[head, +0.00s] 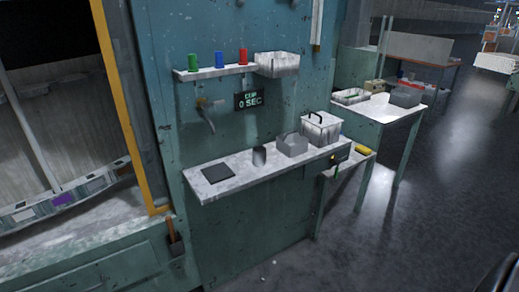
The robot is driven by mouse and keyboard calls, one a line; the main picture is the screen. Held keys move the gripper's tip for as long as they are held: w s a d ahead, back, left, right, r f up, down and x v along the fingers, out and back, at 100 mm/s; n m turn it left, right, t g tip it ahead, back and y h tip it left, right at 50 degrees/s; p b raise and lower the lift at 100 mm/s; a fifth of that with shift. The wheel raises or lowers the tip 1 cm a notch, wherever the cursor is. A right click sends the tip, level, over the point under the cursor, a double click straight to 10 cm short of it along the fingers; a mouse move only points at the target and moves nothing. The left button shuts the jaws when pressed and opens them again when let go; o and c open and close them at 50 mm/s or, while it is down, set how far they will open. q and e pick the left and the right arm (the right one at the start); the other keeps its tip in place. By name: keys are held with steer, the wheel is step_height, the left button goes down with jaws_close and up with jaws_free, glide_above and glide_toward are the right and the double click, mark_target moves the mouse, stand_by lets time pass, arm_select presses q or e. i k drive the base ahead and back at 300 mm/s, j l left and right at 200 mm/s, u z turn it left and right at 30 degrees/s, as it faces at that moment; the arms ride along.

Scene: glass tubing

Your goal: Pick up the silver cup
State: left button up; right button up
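A small dark grey, metallic-looking cup (259,156) stands upright on the lower wall shelf (235,183) in the head view. It is the only cup there that looks silver or grey. It stands between a flat dark square pad (217,172) on its left and an open grey bin (292,145) on its right. Neither of my grippers shows in the head view.
An upper shelf (215,72) holds green (192,62), blue (219,59) and red (243,56) cups and a pale bin (278,64). A tap (207,115) juts from the wall above the lower shelf. A lidded box (321,129) stands at its right end. The floor at right is open.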

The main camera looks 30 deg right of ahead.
mark_target(259, 156)
steer(key=i+l, duration=0.1)
steer(key=l, duration=0.45)
steer(key=i+l, duration=0.1)
steer(key=l, duration=0.45)
steer(key=i+l, duration=0.1)
steer(key=l, duration=0.4)
